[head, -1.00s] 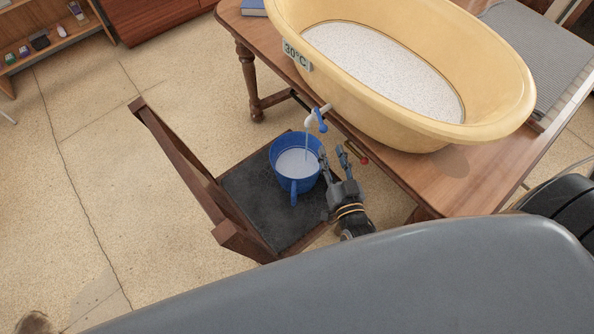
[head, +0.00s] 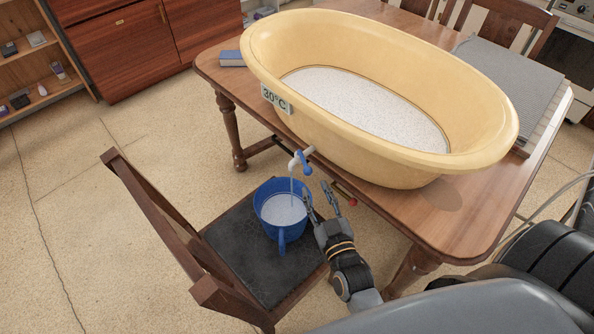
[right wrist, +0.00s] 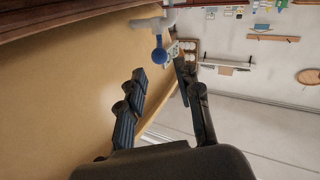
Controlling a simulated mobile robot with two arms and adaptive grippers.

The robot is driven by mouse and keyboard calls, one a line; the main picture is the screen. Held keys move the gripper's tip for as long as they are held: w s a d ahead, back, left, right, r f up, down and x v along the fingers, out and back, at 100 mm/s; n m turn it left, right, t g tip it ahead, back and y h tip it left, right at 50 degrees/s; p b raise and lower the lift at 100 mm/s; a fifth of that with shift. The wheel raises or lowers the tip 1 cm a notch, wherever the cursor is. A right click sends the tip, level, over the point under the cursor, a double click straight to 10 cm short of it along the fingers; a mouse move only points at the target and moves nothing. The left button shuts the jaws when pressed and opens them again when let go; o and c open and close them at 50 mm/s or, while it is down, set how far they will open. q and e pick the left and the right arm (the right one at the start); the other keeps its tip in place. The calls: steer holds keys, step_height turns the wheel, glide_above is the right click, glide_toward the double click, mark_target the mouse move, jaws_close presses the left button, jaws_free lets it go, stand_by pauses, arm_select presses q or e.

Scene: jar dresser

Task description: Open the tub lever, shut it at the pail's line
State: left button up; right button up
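The yellow tub (head: 470,150) stands on the wooden table and holds pale liquid. A white tap with a blue lever (head: 305,165) sticks out from its near left side. A thin stream falls from the tap into the blue pail (head: 282,232), which holds white liquid some way below its rim; I cannot make out a line. My right gripper (head: 322,196) is open and empty, right beside the pail and below the tap. In the right wrist view the lever's blue knob (right wrist: 159,55) is beyond the parted fingers (right wrist: 160,76). My left gripper is not in view.
The pail stands on the dark seat of a wooden chair (head: 237,240), its back to the left. A red-tipped item (head: 352,202) is at the table edge (head: 425,225) near my gripper. Floor at left is clear.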

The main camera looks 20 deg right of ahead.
mark_target(301, 153)
steer(key=w, duration=0.4)
steer(key=w+d, duration=0.1)
steer(key=w, duration=0.4)
steer(key=w+d+p, duration=0.1)
steer(key=w, duration=0.3)
steer(key=shift+w, duration=0.3)
steer(key=shift+r, duration=0.1)
jaws_close()
